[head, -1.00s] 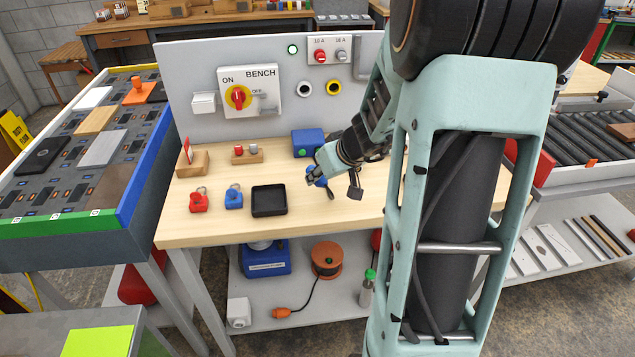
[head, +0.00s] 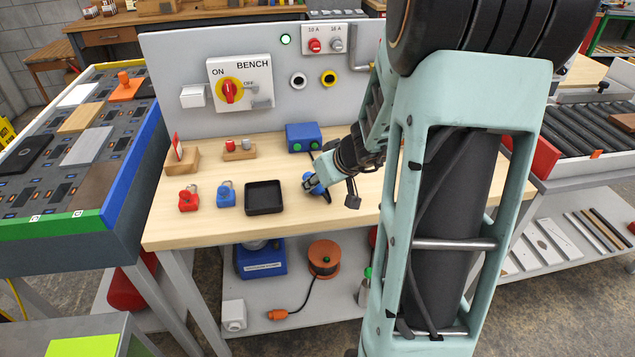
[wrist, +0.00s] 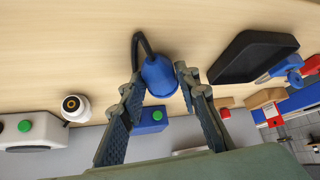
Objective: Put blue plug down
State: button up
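The blue plug (head: 311,184) is at my gripper (head: 318,180), right of the black tray, low over the light wooden bench top (head: 225,222). In the wrist view the plug (wrist: 160,76) sits between the two fingers of my gripper (wrist: 160,82), which appear to close on its sides. Its dark cable (wrist: 138,48) bends from the far end over the wood. I cannot tell for sure whether the plug touches the bench top.
The black tray (head: 263,197) stands left of the plug, with a blue padlock (head: 226,196) and a red padlock (head: 189,200) further left. A blue box (head: 303,137) with green buttons stands behind. The bench's front edge is close in front.

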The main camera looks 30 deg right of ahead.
jog(key=o, duration=0.3)
jog(key=shift+o, duration=0.2)
jog(key=shift+s+d+r+p, duration=0.1)
jog(key=shift+s+r+p, duration=0.05)
jog(key=shift+r+p, duration=0.35)
jog(key=a+p+v, duration=0.1)
jog(key=p+v, duration=0.1)
jog(key=v, duration=0.9)
jog(key=shift+s+d, duration=0.15)
jog(key=shift+d, duration=0.25)
